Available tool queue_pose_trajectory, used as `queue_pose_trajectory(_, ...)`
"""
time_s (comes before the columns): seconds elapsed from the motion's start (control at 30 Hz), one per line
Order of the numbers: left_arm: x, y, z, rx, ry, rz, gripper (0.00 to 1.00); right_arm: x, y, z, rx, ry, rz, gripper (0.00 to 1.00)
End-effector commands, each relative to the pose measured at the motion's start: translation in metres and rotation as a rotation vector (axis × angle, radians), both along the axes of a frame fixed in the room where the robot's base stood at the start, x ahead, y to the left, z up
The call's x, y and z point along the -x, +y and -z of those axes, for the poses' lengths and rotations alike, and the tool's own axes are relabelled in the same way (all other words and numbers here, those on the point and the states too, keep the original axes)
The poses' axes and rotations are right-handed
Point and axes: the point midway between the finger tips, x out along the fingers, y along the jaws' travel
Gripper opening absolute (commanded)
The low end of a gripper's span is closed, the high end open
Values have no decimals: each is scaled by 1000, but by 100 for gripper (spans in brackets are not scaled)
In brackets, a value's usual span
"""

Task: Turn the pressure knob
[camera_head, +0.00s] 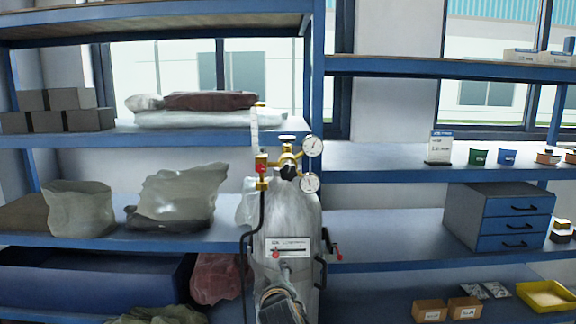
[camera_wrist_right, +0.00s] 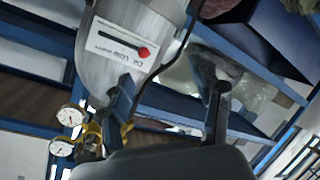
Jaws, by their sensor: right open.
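A pale gas cylinder (camera_head: 285,215) stands in front of the shelves, with a brass regulator (camera_head: 287,158) on top. A dark knob (camera_head: 289,172) sits on the regulator's front between two round gauges (camera_head: 312,146) and a flow tube. I cannot read which knob is marked pressure. My right gripper (camera_head: 286,272) is in front of the cylinder, below the regulator and near the label plate. In the right wrist view its two fingers (camera_wrist_right: 170,105) are apart with nothing held. The regulator (camera_wrist_right: 92,132) shows there at the lower left, partly hidden by a finger. My left gripper is not in view.
A white label plate (camera_head: 288,247) with a red knob is on the cylinder. Blue shelves (camera_head: 400,183) with bags, boxes and a drawer unit (camera_head: 500,217) lie behind.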

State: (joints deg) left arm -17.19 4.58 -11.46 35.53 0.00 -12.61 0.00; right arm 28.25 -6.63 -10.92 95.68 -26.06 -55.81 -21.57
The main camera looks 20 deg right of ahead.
Motion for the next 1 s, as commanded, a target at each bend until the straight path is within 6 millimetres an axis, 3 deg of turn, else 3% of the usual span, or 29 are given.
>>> queue_pose_trajectory(0.03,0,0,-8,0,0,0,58,3,-3,-61,10,-73,19,65)
queue_pose_trajectory(0.1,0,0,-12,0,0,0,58,13,-10,-124,23,-150,47,65)
queue_pose_trajectory(0.2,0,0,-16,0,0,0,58,31,-19,-188,31,-232,84,65)
queue_pose_trajectory(0.3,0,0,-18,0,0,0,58,45,-25,-225,32,-279,109,65)
queue_pose_trajectory(0.43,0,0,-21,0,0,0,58,50,-29,-241,34,-299,121,65)
queue_pose_trajectory(0.57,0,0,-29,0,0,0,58,36,-34,-243,36,-298,123,65)
queue_pose_trajectory(1.0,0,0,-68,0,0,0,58,-48,-58,-243,35,-298,122,65)
